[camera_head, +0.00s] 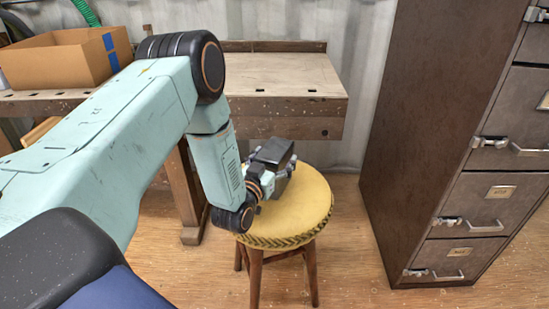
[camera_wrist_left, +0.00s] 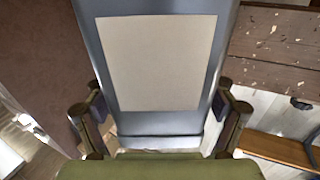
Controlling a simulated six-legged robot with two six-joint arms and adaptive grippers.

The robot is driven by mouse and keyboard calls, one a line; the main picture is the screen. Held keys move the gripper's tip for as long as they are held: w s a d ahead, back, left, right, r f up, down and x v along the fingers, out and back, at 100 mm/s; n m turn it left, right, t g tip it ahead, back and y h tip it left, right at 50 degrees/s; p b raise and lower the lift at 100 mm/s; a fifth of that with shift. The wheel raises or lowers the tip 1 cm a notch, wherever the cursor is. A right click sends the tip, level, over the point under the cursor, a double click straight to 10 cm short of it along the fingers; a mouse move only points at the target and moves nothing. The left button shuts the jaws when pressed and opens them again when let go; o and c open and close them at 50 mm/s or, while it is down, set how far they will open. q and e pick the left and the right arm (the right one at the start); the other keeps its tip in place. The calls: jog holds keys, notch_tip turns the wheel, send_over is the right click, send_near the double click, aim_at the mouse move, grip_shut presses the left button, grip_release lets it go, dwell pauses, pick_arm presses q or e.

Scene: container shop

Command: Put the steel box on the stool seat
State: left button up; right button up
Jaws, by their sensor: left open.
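The steel box (camera_wrist_left: 222,40) is grey with a large pale panel on its face, and fills the middle of the left wrist view. In the head view the dark box (camera_head: 273,151) is above the round yellow stool seat (camera_head: 312,205), partly hidden by my gripper. My left gripper (camera_head: 278,178) is open, with one finger on each side of the box; in the left wrist view the fingers (camera_wrist_left: 163,128) stand apart. My right gripper is not in view.
A wooden workbench (camera_head: 290,80) stands behind the stool, with an open cardboard box (camera_head: 58,66) on its left. A tall brown filing cabinet (camera_head: 420,130) stands at the right. Bare wood floor (camera_head: 350,260) lies between stool and cabinet.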

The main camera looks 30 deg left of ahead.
pick_arm(q)
jog(key=shift+r, duration=0.15)
jog(key=s+d+p, duration=0.2)
jog(key=s+p, duration=0.1)
jog(key=s, duration=0.8)
jog(key=shift+s, duration=0.4)
